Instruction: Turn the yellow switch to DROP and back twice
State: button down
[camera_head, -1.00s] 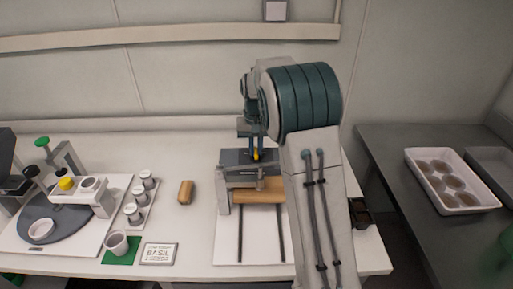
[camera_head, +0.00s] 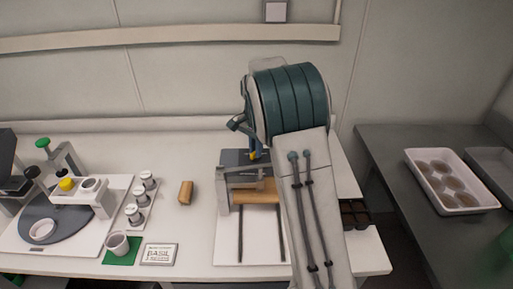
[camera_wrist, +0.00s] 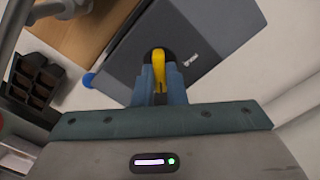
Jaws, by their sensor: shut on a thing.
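The yellow switch (camera_wrist: 158,68) sits on a dark grey control box, between the fingers of my gripper (camera_wrist: 161,78) in the wrist view. The fingers are shut on it. In the head view my gripper (camera_head: 252,153) reaches down onto the top of the dark box (camera_head: 236,157), and only a small yellow bit of the switch shows. The box also fills the upper middle of the wrist view (camera_wrist: 215,35). Small white marking shows beside the switch, too small to read.
Below the box are a wooden block (camera_head: 250,190) and a white board with two dark rails (camera_head: 262,238). A wooden piece (camera_head: 186,192), a cup (camera_head: 117,243) and a BASIL card (camera_head: 159,254) lie left. A black cell tray (camera_head: 354,213) is right of my arm.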

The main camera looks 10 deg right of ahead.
jog(key=shift+m, duration=0.4)
jog(key=c, duration=1.5)
grip_release()
notch_tip(320, 180, up, 14)
jog(key=shift+f+b, duration=0.1)
jog(key=shift+b, duration=0.4)
